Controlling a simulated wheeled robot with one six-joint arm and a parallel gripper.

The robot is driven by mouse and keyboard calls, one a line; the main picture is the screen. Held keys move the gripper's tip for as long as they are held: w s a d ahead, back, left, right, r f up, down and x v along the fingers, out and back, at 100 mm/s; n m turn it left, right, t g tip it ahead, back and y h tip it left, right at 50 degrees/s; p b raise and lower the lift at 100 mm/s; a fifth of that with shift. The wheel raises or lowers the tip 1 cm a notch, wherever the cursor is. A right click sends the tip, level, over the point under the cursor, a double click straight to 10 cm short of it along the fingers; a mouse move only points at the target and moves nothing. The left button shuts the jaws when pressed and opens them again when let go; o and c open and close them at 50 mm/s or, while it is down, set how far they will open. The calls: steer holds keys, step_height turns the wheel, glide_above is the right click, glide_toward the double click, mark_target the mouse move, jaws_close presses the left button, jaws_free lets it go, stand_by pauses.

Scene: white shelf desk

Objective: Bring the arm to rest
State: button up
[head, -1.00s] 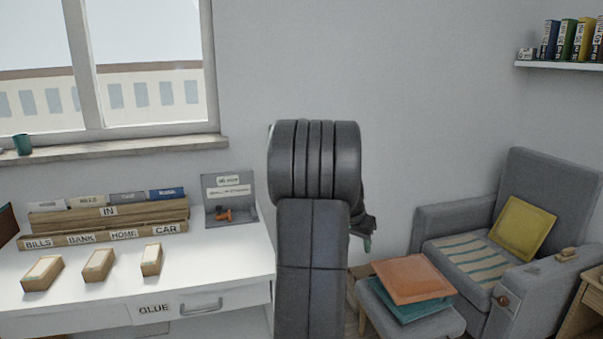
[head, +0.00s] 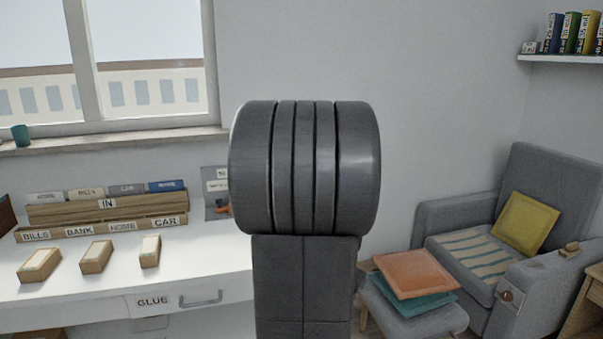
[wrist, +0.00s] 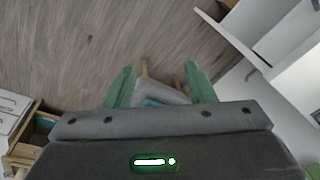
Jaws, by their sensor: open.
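My arm stands upright in the middle of the head view, with a large grey joint nearest the camera. My gripper is hidden behind it there. In the wrist view my gripper (wrist: 160,88) shows two green fingers spread apart, open and with nothing held between them. Below and beyond the fingers are the wooden floor (wrist: 100,40) and part of the footstool (wrist: 165,92), well apart from them.
The white desk (head: 190,285) at left holds a wooden sorter (head: 105,212) and several small boxes (head: 95,257). An armchair (head: 470,220) and a footstool with orange (head: 413,273) and teal cushions stand at right. An open drawer (wrist: 25,140) shows lower left in the wrist view.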

steer(key=s+a+f, duration=0.1)
steer(key=s+f, duration=0.1)
steer(key=s, duration=0.3)
steer(key=s+a+f+y+b, duration=0.1)
steer(key=s+a+f, duration=0.1)
steer(key=s, duration=0.3)
steer(key=shift+a+f+g+b, duration=0.15)
steer(key=shift+a+g+b, duration=0.15)
steer(key=shift+g, duration=0.1)
steer(key=shift+s+a, duration=0.1)
steer(key=shift+s, duration=0.05)
